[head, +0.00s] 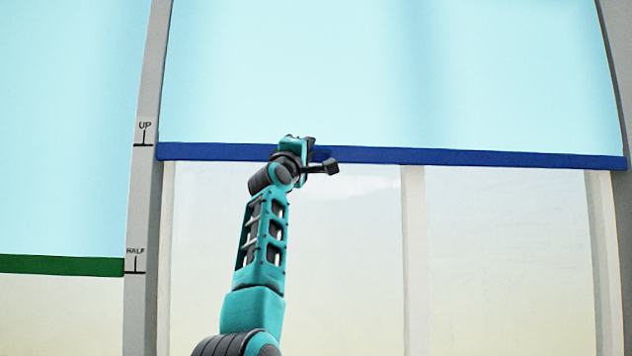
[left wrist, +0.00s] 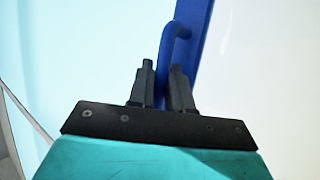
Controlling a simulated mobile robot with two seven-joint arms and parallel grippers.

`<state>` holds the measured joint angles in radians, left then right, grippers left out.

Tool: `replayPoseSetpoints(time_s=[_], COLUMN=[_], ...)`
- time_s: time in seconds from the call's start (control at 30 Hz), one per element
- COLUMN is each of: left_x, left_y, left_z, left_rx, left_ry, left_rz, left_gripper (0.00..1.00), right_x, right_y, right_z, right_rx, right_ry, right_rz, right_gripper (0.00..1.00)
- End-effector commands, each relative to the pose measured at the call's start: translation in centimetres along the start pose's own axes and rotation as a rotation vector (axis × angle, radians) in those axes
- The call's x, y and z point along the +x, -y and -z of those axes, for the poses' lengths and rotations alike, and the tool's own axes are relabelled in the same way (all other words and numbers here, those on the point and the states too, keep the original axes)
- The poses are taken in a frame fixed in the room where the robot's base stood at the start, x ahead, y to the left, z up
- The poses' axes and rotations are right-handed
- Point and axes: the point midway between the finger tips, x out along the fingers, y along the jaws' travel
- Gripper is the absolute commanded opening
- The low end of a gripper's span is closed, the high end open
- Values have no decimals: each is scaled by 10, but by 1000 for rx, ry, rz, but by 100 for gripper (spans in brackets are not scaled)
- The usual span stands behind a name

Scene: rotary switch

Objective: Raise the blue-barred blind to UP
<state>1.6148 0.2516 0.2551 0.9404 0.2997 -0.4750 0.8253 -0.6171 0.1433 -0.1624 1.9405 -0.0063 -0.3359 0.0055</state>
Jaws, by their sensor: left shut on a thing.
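The blue-barred blind (head: 390,70) is a pale cyan sheet with a dark blue bar (head: 480,158) along its bottom edge. The bar's left end is a little below the line under the UP mark (head: 145,126), and the bar slopes slightly down to the right. My left gripper (head: 312,160) is at the bar, left of its middle. In the left wrist view, its two dark fingers (left wrist: 163,85) are shut on the bar's blue handle (left wrist: 178,38). My right gripper is in neither view.
A grey post (head: 142,200) carries the UP and HALF (head: 135,252) marks. Left of it hangs another blind with a green bar (head: 60,265), level with about HALF. Pale window frame uprights (head: 413,250) stand behind the blue bar.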

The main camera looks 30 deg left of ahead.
Motion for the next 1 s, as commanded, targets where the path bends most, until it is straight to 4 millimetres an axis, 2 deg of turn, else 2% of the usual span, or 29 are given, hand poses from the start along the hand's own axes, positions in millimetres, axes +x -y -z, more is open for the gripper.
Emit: replayPoseSetpoints(time_s=[0.03, 0.2, 0.63, 0.67, 0.7, 1.0], left_x=[3, 4, 4, 4, 4, 4], left_y=[-10, -23, -31, -31, -31, -29], left_z=[3, 7, 10, 10, 10, 9], left_rx=[-2, 0, 1, 1, 1, 1], left_ry=[1, 4, -1, -1, -2, 1], left_rz=[0, 3, -6, -6, -7, -3], left_gripper=[0, 0, 0, 20, 24, 25], right_x=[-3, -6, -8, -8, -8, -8], right_y=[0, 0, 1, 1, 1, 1], right_z=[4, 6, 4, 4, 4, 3], right_rx=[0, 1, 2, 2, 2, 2], right_ry=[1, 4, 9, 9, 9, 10], right_rz=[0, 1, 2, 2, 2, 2], right_gripper=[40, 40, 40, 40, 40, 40])
